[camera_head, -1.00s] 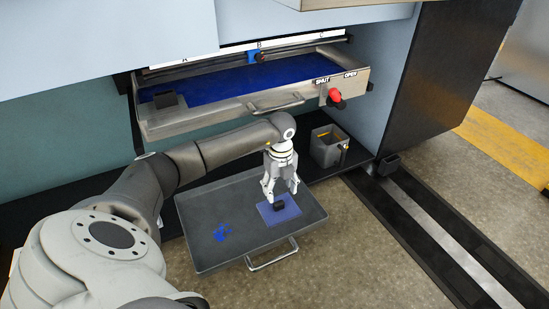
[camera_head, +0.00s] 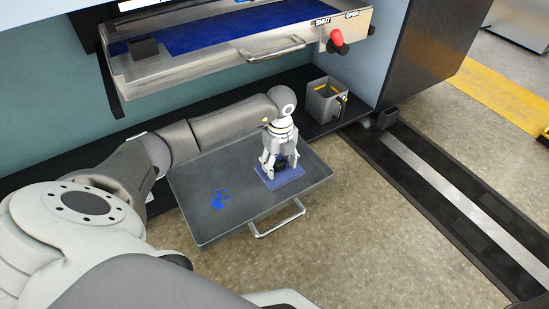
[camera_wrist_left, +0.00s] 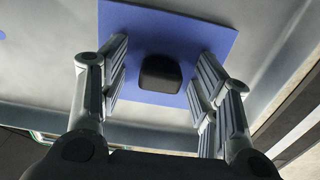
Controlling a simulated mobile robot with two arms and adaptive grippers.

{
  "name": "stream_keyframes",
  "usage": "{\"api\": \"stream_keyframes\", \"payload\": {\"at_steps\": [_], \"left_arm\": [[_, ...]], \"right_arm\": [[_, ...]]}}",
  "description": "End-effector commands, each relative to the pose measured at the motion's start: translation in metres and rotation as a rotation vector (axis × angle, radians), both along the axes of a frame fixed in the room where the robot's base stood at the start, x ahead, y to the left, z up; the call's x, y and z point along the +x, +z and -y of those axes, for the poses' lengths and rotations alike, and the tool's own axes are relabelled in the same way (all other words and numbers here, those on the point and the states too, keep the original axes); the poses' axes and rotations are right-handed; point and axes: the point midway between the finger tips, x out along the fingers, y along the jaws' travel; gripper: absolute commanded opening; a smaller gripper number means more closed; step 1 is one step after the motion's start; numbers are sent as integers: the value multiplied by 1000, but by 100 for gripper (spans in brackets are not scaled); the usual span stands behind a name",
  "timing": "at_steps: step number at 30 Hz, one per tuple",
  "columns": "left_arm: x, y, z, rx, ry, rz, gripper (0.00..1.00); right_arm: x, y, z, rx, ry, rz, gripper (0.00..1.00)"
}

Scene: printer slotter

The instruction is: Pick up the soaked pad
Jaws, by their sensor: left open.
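The soaked pad (camera_head: 290,181) is a flat blue square with a black knob on top, lying in the grey tray (camera_head: 212,236). In the left wrist view the pad (camera_wrist_left: 150,24) and its black knob (camera_wrist_left: 160,74) show between my fingers. My left gripper (camera_head: 279,173) is low over the pad with its fingers on either side of the knob. The gripper also shows in the left wrist view (camera_wrist_left: 160,85), open, with gaps between the fingers and the knob. In the head view the fingers partly hide the knob. My right gripper is not in view.
Blue ink spots (camera_head: 219,199) lie in the tray, left of the pad. The tray has a metal handle (camera_head: 279,222) at its front. A grey bin (camera_head: 324,101) stands behind it. The machine's drawer (camera_head: 235,65) with a red knob (camera_head: 336,40) overhangs the back. Dark floor rails (camera_head: 440,190) run at right.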

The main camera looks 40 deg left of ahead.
Motion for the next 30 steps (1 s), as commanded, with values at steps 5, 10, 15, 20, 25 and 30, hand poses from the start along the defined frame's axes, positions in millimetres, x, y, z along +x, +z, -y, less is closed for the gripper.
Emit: {"api": "stream_keyframes", "payload": {"at_steps": [5, 10, 15, 20, 25, 30], "left_arm": [[0, 1, 0, 0, 0, 0, 57], [0, 1, 0, 0, 0, 0, 37], [0, 1, 0, 0, 0, 0, 15], [0, 1, 0, 0, 0, 0, 8], [0, 2, 0, 0, 0, 0, 8], [0, 9, 0, 0, 0, 1, 8]], "right_arm": [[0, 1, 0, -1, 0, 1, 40], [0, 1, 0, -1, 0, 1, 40], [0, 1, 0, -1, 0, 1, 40], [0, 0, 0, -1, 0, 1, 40], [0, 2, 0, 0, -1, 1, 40], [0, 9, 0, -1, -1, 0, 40]]}}
